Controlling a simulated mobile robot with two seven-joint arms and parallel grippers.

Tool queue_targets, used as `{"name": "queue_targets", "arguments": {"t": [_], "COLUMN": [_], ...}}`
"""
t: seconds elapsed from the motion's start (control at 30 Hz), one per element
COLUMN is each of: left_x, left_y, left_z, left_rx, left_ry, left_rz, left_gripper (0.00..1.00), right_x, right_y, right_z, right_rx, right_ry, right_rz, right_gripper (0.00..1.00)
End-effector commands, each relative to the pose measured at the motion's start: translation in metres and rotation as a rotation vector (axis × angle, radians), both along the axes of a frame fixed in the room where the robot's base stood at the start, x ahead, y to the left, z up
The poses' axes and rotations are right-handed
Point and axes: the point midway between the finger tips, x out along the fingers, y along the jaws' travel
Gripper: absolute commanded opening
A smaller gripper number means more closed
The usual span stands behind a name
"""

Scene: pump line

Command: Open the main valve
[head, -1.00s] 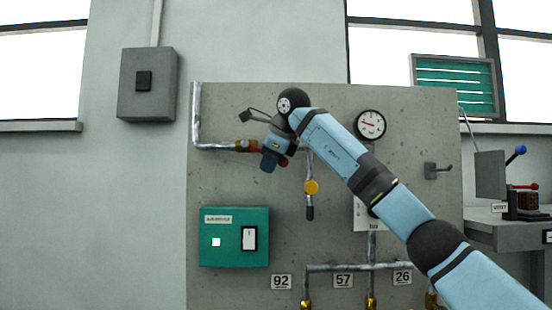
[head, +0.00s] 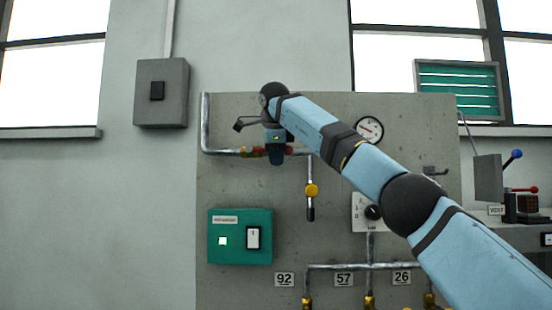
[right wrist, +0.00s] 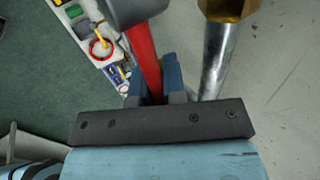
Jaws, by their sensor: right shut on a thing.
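The main valve sits on the upper horizontal pipe of the grey panel, with a brass body (head: 246,152) and red parts showing on both sides of my gripper. My right gripper (head: 276,158) is in front of it in the head view and hides most of the lever. In the right wrist view, the red lever (right wrist: 143,60) runs between the fingers of my right gripper (right wrist: 153,88), which is shut on it. A metal pipe (right wrist: 213,65) with a brass fitting (right wrist: 226,8) lies just right of the fingers. My left gripper is not in view.
A green switch box (head: 240,237) is at lower left. A grey wall box (head: 161,93) is left of the panel.

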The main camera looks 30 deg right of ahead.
Motion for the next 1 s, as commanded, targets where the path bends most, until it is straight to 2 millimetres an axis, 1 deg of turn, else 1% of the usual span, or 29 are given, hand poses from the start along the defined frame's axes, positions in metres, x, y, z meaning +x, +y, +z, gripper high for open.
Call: {"name": "queue_targets", "arguments": {"t": [0.23, 0.27, 0.3, 0.37, 0.63, 0.73, 0.87, 1.0], "left_x": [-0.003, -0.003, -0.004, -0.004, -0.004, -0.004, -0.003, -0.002], "left_y": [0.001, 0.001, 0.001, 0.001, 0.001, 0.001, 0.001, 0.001], "left_z": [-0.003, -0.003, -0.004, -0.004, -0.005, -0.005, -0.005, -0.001], "left_rx": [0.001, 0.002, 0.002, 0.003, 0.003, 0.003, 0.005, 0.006], "left_ry": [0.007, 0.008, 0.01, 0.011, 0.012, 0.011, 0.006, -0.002], "left_rz": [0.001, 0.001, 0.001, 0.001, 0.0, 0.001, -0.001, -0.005], "left_gripper": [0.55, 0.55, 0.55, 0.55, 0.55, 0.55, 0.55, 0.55], "right_x": [0.0, 0.0, 0.0, 0.0, 0.0, -0.002, -0.011, -0.026], "right_y": [-0.001, -0.001, -0.001, -0.001, 0.0, 0.001, 0.007, 0.016], "right_z": [0.002, 0.002, 0.002, 0.002, 0.002, 0.006, 0.02, 0.047], "right_rx": [0.001, 0.001, 0.001, 0.002, 0.001, 0.002, 0.001, 0.001], "right_ry": [-0.004, -0.005, -0.005, -0.005, -0.004, -0.005, -0.005, -0.007], "right_rz": [0.002, 0.002, 0.002, 0.001, 0.001, 0.001, 0.001, 0.001], "right_gripper": [0.0, 0.16, 0.25, 0.39, 0.39, 0.39, 0.39, 0.39]}}
